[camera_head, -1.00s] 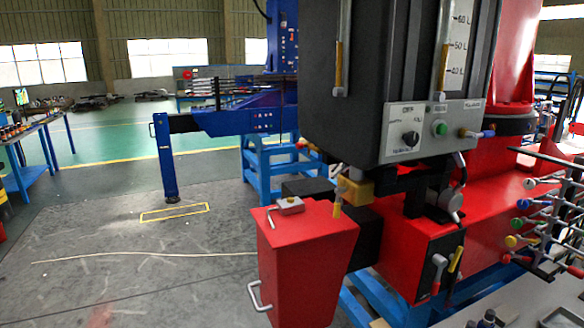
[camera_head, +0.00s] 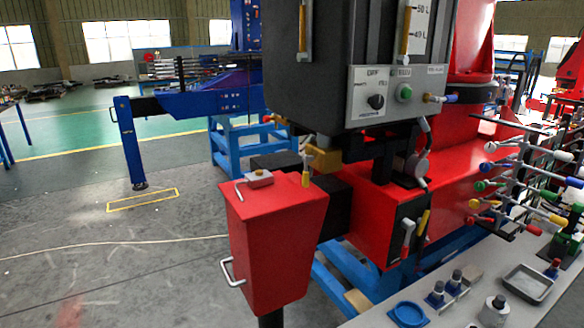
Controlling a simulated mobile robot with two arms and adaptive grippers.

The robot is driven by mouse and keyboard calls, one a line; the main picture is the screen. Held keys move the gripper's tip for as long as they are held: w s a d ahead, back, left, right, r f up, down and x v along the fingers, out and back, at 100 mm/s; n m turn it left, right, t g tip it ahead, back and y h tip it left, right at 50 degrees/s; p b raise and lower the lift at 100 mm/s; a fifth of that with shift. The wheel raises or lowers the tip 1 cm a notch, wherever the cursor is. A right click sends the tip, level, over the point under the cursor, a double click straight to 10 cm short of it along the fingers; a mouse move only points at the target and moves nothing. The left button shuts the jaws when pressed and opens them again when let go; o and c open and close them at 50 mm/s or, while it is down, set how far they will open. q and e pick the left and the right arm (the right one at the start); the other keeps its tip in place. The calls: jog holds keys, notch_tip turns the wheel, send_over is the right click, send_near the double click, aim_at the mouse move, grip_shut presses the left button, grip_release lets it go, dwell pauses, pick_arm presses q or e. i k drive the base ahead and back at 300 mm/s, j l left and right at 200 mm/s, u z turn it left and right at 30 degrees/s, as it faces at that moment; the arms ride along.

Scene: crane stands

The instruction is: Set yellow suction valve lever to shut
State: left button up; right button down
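A lever with a yellow grip (camera_head: 306,179) hangs downward below the dark tank (camera_head: 345,60), beside a brass-yellow block (camera_head: 326,157). Another yellow lever (camera_head: 423,222) stands tilted on a black plate on the red crane base (camera_head: 372,228), next to a grey-handled lever (camera_head: 407,238). I cannot tell from any label which one is the suction valve lever. Neither of my grippers shows in the head view, so nothing is seen touching either lever.
A red box (camera_head: 268,240) with a side handle stands front left of the tank. A grey control panel (camera_head: 397,92) is on the tank. A bank of coloured levers (camera_head: 515,185) and a bench (camera_head: 450,314) with several small parts fill the right. Floor at left is open.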

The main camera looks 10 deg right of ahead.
aim_at(305, 159)
jog(key=i+j+u, duration=0.85)
jog(key=i+u, duration=0.15)
jog(key=i, duration=0.15)
jog(key=i+u, duration=0.3)
jog(key=i+z, duration=0.45)
jog(key=i+j+z, duration=0.15)
jog(key=i+z, duration=0.25)
jog(key=i+j+z, duration=0.3)
jog(key=i+z, duration=0.35)
jog(key=z, duration=0.25)
jog(key=i+z, duration=0.15)
jog(key=z, duration=0.3)
jog(key=i+j+z, duration=0.2)
jog(key=z, duration=0.3)
jog(key=i+j+z, duration=0.1)
jog(key=z, duration=0.35)
jog(key=i+j+z, duration=0.1)
jog(key=j+z, duration=0.2)
jog(key=z, duration=0.15)
